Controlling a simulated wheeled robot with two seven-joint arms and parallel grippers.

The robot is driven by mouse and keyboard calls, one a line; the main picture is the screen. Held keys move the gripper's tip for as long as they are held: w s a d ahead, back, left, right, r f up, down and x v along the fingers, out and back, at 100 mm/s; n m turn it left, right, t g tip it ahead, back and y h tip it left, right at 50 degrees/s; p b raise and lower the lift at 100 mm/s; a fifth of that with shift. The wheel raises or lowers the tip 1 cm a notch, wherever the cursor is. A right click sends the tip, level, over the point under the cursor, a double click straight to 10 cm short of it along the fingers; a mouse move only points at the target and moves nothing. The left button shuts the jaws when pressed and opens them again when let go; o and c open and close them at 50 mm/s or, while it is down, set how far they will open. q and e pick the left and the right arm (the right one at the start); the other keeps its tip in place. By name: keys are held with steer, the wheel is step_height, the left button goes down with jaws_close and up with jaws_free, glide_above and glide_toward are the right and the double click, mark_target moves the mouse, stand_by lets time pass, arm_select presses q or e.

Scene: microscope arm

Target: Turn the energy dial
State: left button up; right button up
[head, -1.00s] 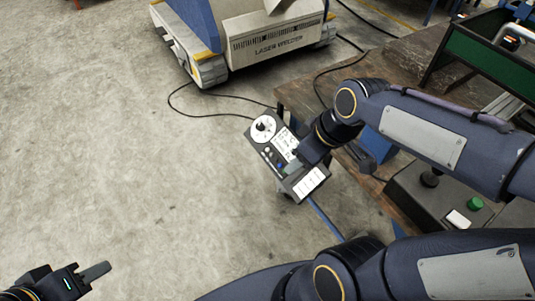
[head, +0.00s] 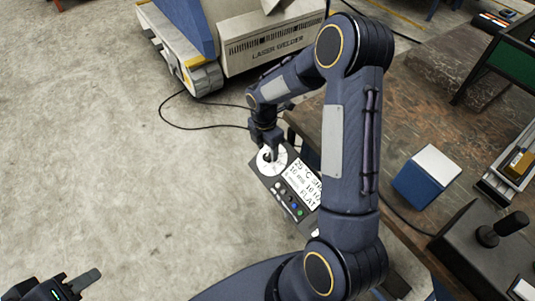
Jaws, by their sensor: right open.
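The dial (head: 280,163) is a round white disc with a dark knob at the far-left end of a dark control panel (head: 270,177). My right gripper (head: 268,152) reaches down over the dial with its jaws open, its fingers at the knob. They partly hide the knob, and I cannot tell whether they touch it. My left gripper (head: 84,281) is at the bottom left, far from the panel. Only one of its fingers shows clearly, so its opening cannot be told.
The panel has a white text label (head: 300,178) and several small buttons (head: 287,200). A wooden bench (head: 410,110) carries a blue-and-white block (head: 427,178) and a black joystick box (head: 470,250). The laser welder (head: 265,50) stands behind. The floor at left is clear.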

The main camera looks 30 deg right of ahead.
mark_target(268, 158)
steer(key=shift+s+f, duration=0.15)
steer(key=shift+f, duration=1.25)
